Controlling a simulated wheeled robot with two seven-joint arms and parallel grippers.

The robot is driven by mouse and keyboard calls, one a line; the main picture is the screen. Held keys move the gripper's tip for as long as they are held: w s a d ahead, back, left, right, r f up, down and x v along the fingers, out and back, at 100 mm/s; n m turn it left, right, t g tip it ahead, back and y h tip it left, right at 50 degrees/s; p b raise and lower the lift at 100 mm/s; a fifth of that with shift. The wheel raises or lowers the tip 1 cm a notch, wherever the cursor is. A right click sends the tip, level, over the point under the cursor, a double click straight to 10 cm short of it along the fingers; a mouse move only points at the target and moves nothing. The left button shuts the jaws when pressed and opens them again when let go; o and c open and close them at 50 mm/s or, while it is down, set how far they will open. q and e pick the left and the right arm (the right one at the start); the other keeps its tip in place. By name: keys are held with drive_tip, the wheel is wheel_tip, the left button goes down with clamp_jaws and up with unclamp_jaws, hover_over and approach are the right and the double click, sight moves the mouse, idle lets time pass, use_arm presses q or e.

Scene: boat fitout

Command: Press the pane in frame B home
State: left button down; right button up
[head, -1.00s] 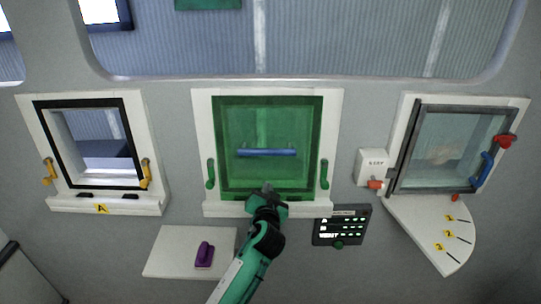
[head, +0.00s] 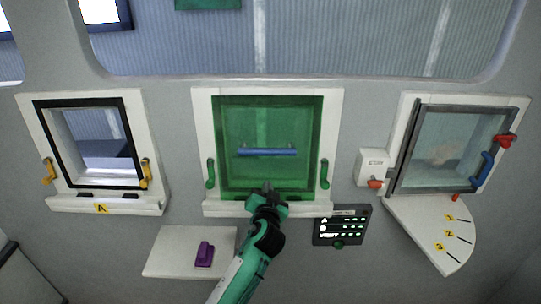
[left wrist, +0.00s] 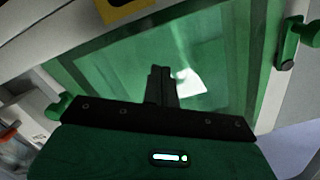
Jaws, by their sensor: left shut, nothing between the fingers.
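Frame B (head: 200,130) is the white middle frame on the wall. A green see-through pane (head: 290,120) sits in it, with a blue bar handle (head: 266,152) across its middle. Green latches (head: 210,174) and (head: 325,174) stand at the frame's left and right sides. My left gripper (head: 266,188) is at the pane's lower edge, near its middle, with its fingers shut and empty. In the left wrist view the fingertips (left wrist: 161,72) point at the green pane (left wrist: 110,75); whether they touch it I cannot tell. My right gripper is not in view.
Frame A (head: 150,120), with yellow latches, stands at the left. A hinged window (head: 455,140) with red and blue handles is at the right. Below are a white shelf (head: 170,255) with a purple handled piece (head: 204,254), and a dark indicator panel (head: 341,227).

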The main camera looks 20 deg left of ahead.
use_arm(q)
drive_tip(key=shift+w+a, duration=0.1)
drive_tip(key=shift+w, duration=0.4)
drive_tip(key=shift+w+a+b, duration=0.15)
drive_tip(key=shift+w+b, duration=0.15)
drive_tip(key=shift+w, duration=0.05)
idle(0.3)
drive_tip(key=shift+w+a, duration=0.1)
drive_tip(key=shift+w, duration=0.25)
drive_tip(key=shift+s+f, duration=0.1)
idle(0.5)
drive_tip(key=shift+s, duration=0.25)
drive_tip(key=shift+v, duration=0.75)
drive_tip(key=v, duration=0.7)
drive_tip(key=shift+p, duration=0.35)
drive_tip(key=shift+w, duration=0.1)
